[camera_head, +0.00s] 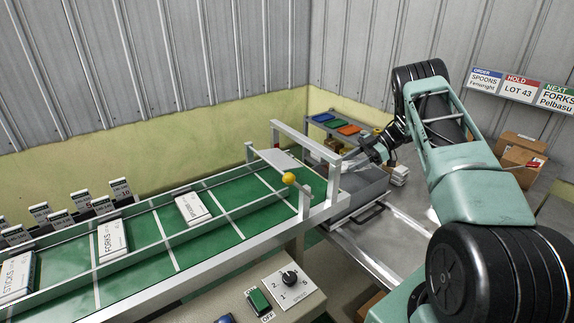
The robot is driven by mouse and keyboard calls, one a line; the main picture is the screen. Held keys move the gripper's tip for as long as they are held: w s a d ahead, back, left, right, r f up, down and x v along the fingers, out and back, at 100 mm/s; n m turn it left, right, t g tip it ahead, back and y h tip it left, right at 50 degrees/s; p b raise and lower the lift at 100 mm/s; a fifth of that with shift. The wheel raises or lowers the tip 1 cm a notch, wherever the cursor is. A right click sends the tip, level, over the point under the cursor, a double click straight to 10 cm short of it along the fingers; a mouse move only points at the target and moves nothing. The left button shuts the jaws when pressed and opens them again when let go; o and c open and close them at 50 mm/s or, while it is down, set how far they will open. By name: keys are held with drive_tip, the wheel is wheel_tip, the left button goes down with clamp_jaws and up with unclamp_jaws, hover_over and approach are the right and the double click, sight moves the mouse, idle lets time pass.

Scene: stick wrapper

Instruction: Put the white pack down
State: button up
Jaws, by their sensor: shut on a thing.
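My gripper (372,153) is at the back, over the grey bin-like box (362,186) at the far end of the conveyor. It is shut on a small pale thing (355,163), which looks like the white pack. The pack is small here and partly hidden by the gripper, so its tilt and whether it touches the box are unclear.
White packs marked SPOONS (193,208), FORKS (112,240) and STICKS (17,277) lie on the green conveyor (150,240). A gate frame (292,140) spans its far end. White packs (399,176) are stacked right of my gripper. Cardboard boxes (520,150) stand farther right.

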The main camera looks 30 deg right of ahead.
sight(307, 176)
drive_tip(key=w+a, duration=0.1)
drive_tip(key=a, duration=0.3)
drive_tip(key=w+a+p, duration=0.1)
drive_tip(key=w+a, duration=0.1)
drive_tip(key=a, duration=0.3)
drive_tip(key=w+a+p, duration=0.1)
drive_tip(key=w+a, duration=0.1)
drive_tip(key=a, duration=0.3)
drive_tip(key=shift+w+a, duration=0.1)
drive_tip(key=shift+w, duration=0.05)
drive_tip(key=a, duration=0.1)
drive_tip(key=w+a, duration=0.1)
drive_tip(key=a, duration=0.1)
drive_tip(key=w+a, duration=0.1)
drive_tip(key=a, duration=0.1)
drive_tip(key=shift+a, duration=0.25)
drive_tip(key=shift+w+a+f, duration=0.1)
drive_tip(key=shift+a+f, duration=0.1)
drive_tip(key=shift+f, duration=0.1)
drive_tip(key=shift+f, duration=0.15)
drive_tip(key=o, duration=1)
